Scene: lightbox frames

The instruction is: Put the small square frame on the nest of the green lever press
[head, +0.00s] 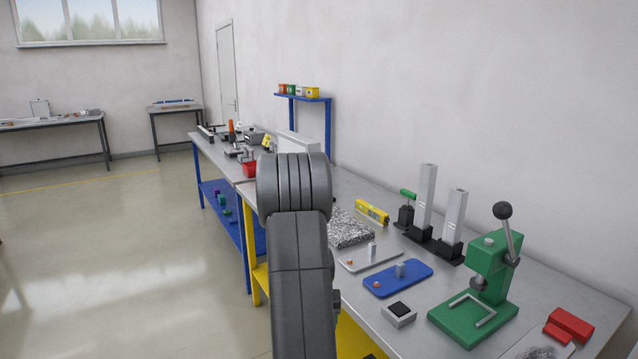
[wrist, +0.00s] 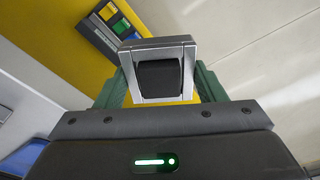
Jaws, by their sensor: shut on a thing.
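The green lever press (head: 480,281) stands at the right of the bench in the head view, its black-knobbed lever raised. In the wrist view my gripper (wrist: 165,78) has green fingers shut on a small square frame (wrist: 165,45), silver-grey with a dark middle. The frame is held beyond the fingertips, clear of any surface I can make out. In the head view my arm hides the gripper and the held frame.
A grey square piece with a black top (head: 399,312) lies left of the press. The wrist view shows a yellow panel (wrist: 70,35) and pale floor (wrist: 255,55).

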